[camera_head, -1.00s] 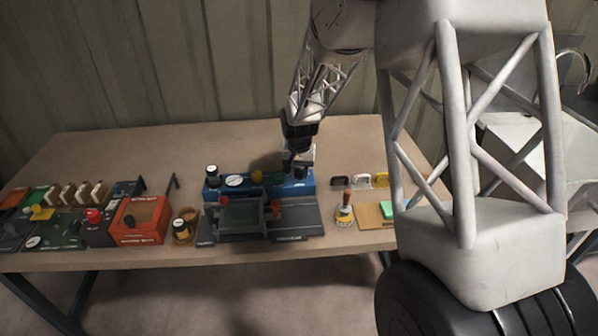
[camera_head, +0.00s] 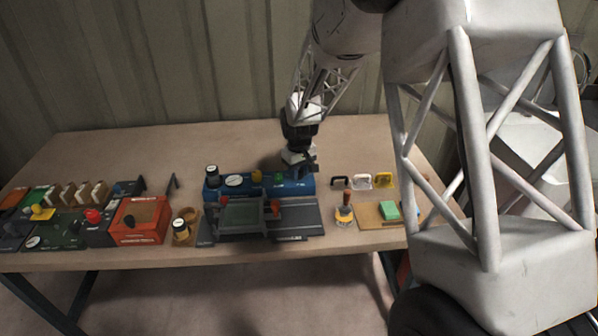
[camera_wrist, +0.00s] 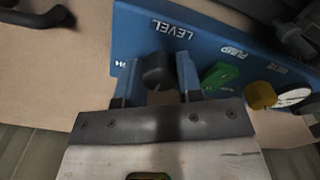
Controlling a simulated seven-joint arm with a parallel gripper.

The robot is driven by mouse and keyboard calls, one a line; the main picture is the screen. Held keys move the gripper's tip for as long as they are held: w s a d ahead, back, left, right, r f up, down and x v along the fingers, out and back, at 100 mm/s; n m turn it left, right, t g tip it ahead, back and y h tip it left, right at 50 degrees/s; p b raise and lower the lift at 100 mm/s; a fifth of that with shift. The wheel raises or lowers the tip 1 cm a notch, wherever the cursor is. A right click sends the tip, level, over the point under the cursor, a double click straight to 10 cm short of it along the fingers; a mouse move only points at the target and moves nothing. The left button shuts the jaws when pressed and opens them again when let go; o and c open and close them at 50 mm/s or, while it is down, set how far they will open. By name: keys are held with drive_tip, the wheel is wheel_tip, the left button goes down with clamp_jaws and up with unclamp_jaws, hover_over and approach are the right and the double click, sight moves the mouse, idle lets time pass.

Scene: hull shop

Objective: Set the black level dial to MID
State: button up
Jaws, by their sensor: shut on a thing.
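The blue panel (camera_head: 258,190) lies on the table; in the wrist view (camera_wrist: 135,35) it bears the labels LEVEL and PUMP. The black level dial (camera_wrist: 157,68) stands below the LEVEL label. My gripper (camera_wrist: 157,84) is shut on the dial, with one finger on each side of it. In the head view my gripper (camera_head: 300,166) is at the right end of the panel and hides the dial. A partly covered label ending in H is left of the dial. No pointer mark on the dial is readable.
On the panel beside the dial are a green switch (camera_wrist: 221,79), a yellow knob (camera_wrist: 260,95) and a white gauge (camera_wrist: 293,97). A grey tray-like fixture (camera_head: 295,218) lies in front. The table behind the panel is clear.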

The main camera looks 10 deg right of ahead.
idle(0.4)
drive_tip(key=o, duration=0.9)
drive_tip(key=shift+r, duration=0.15)
drive_tip(key=shift+r, duration=3.8)
